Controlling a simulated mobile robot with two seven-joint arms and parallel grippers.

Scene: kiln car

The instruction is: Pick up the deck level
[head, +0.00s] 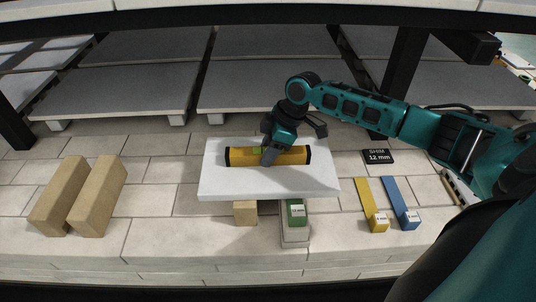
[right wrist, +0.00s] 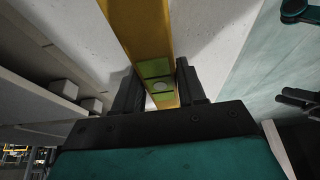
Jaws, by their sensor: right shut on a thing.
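The deck level is a yellow bar with black ends and a green vial window. In the head view the deck level (head: 240,156) lies lengthwise along a white slab (head: 318,183). My right gripper (head: 269,158) reaches down onto it from above and is shut around its middle. In the right wrist view the yellow level (right wrist: 140,30) runs between the two dark fingers of my right gripper (right wrist: 160,92), with its green vial between them. I cannot tell whether the level still touches the slab.
The slab rests on a tan block (head: 245,213) and a grey support with a green tab (head: 296,213). Two tan bricks (head: 97,196) stand at left. Yellow (head: 368,205) and blue (head: 402,203) strips and a black "12 mm" plate (head: 378,157) lie at right. Grey shelves are behind.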

